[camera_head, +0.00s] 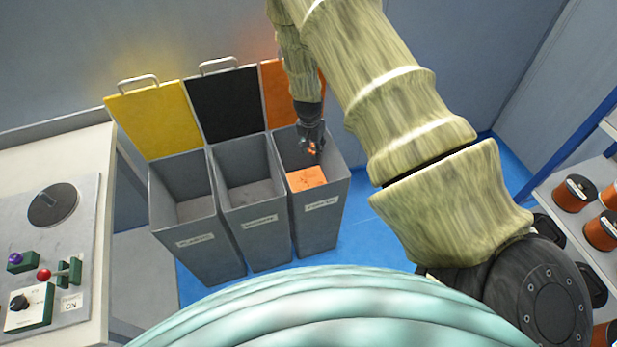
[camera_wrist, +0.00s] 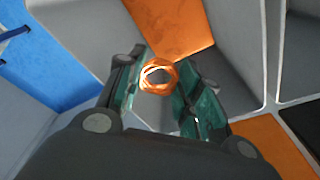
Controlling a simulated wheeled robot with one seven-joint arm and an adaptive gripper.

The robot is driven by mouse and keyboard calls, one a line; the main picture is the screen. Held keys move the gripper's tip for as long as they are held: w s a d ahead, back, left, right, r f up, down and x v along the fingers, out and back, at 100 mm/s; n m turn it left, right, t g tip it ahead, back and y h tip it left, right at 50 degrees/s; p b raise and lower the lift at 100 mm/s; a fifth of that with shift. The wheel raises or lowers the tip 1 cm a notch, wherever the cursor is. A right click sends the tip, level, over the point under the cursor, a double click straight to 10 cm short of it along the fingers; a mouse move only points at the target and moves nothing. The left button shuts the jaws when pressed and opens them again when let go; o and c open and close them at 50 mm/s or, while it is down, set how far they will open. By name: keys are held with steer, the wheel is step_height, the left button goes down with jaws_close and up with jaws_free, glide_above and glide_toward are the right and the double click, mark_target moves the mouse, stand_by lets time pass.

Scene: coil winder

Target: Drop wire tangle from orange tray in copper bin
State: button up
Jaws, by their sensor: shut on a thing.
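The wire tangle (camera_head: 312,150) is a small orange-copper loop. In the wrist view the wire tangle (camera_wrist: 158,64) sits between the two fingers of my gripper (camera_wrist: 155,82), which is shut on it. In the head view my gripper (camera_head: 311,136) points down over the mouth of the right-hand bin (camera_head: 321,217), which has an orange lid (camera_head: 278,95) standing open. The label on that bin looks like "COPPER" but is small. An orange surface (camera_head: 306,178) shows inside it, below the tangle and apart from it. I cannot make out an orange tray elsewhere.
Two more grey bins stand to the left, one with a black lid (camera_head: 223,105) and one with a yellow lid (camera_head: 152,119), both open. A control panel (camera_head: 48,255) is at far left. A shelf with wire spools (camera_head: 575,193) is at right. Blue floor shows between.

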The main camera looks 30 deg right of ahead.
steer(key=shift+f, duration=0.7)
steer(key=o, duration=0.9)
step_height(320, 180, up, 12)
steer(key=a, duration=0.1)
steer(key=shift+s+a, duration=0.25)
steer(key=shift+s, duration=0.2)
